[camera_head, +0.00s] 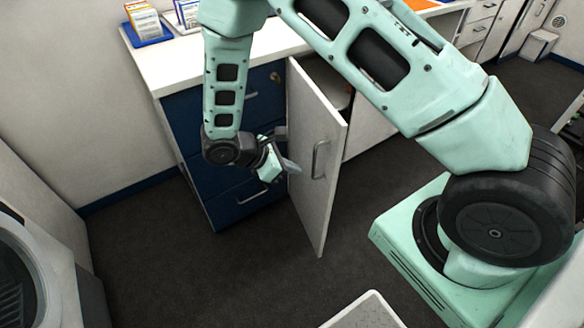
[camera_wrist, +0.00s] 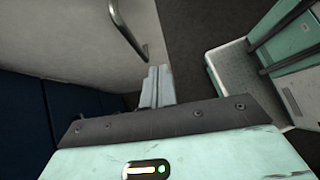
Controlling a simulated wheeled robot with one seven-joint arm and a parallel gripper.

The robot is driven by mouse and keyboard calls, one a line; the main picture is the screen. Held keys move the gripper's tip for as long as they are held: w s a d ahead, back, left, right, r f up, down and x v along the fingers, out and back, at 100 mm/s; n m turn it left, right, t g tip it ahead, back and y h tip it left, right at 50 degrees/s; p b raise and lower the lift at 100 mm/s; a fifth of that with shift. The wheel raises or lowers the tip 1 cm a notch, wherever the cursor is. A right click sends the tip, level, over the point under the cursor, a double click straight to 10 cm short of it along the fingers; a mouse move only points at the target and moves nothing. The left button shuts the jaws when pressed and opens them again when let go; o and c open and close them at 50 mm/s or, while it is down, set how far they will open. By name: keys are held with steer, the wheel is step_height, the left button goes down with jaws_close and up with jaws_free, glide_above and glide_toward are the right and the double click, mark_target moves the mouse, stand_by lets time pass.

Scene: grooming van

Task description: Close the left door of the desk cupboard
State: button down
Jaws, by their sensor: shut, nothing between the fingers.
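The left door (camera_head: 316,152) of the desk cupboard stands wide open, swung out from the white desk (camera_head: 190,62). In the wrist view the closed fingertips (camera_wrist: 157,85) are in front of the door (camera_wrist: 75,40), just below the end of the handle (camera_wrist: 128,28). My arm hides part of the cupboard opening.
Blue drawers (camera_head: 235,195) are left of the door, under the desktop. Blue and white trays (camera_head: 150,28) with packets stand on the desk's back left. A round-windowed machine (camera_head: 20,270) is at the lower left. Dark floor (camera_head: 200,270) in front is mostly clear.

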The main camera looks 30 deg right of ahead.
mark_target(332, 174)
steer(key=x, duration=0.3)
steer(key=d+r+x, duration=0.1)
steer(key=x, duration=0.4)
steer(key=shift+s+d+f+p, duration=0.1)
steer(key=shift+s+d+p, duration=0.15)
steer(key=shift+d, duration=0.2)
steer(key=shift+s+d, duration=0.1)
steer(key=shift+d, duration=0.55)
steer(key=shift+d, duration=0.1)
